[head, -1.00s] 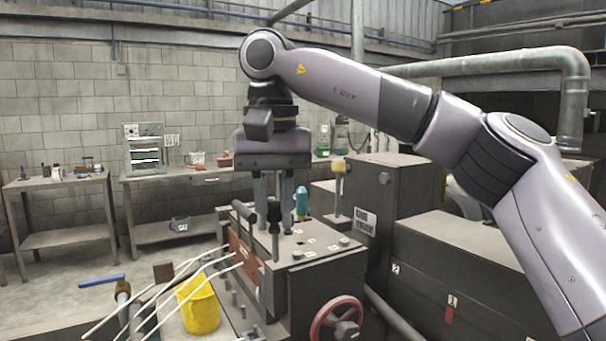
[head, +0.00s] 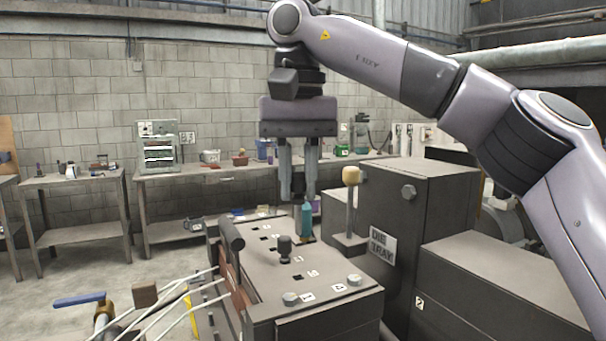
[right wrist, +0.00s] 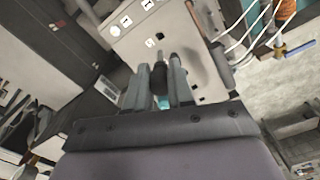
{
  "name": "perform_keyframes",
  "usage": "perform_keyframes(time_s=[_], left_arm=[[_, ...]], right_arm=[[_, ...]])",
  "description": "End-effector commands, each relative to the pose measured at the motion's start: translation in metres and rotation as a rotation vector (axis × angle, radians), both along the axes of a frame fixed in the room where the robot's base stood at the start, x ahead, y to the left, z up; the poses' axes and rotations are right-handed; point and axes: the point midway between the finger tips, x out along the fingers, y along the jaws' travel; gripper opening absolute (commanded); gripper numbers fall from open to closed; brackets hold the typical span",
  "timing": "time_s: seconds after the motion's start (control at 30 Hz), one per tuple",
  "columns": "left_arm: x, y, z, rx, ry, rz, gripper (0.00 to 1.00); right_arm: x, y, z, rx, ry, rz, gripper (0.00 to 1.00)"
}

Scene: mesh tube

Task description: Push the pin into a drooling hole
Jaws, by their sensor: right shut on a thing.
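My right gripper (head: 298,196) points straight down above the machine's top plate (head: 330,262). Its two grey fingers are shut on a dark pin (right wrist: 158,78), which shows between them in the right wrist view. In the head view the pin is hard to make out. The fingertips are clear of the plate. The plate carries small dark square holes, white labels and grey bolts. A black knob (head: 285,246) stands on it, below and left of the fingers. I cannot tell which hole is the drooling one. My left gripper is not in view.
A teal bottle-like thing (head: 306,221) stands just beyond the fingers. A pale-headed mallet (head: 351,178) stands to its right, beside a tall dark cabinet (head: 440,220). White rods (head: 185,297) and a black lever (head: 231,238) are on the machine's left side.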

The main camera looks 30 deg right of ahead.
Motion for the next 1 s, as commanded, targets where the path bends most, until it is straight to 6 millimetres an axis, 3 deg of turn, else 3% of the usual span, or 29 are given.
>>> perform_keyframes(time_s=[0.63,1.0], left_arm=[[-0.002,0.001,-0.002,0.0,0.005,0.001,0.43],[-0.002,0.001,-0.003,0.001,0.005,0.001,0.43]], right_arm=[[0.0,0.0,-0.053,0.0,0.001,0.001,0.0],[0.0,0.0,-0.062,0.001,0.0,-0.001,0.0]])
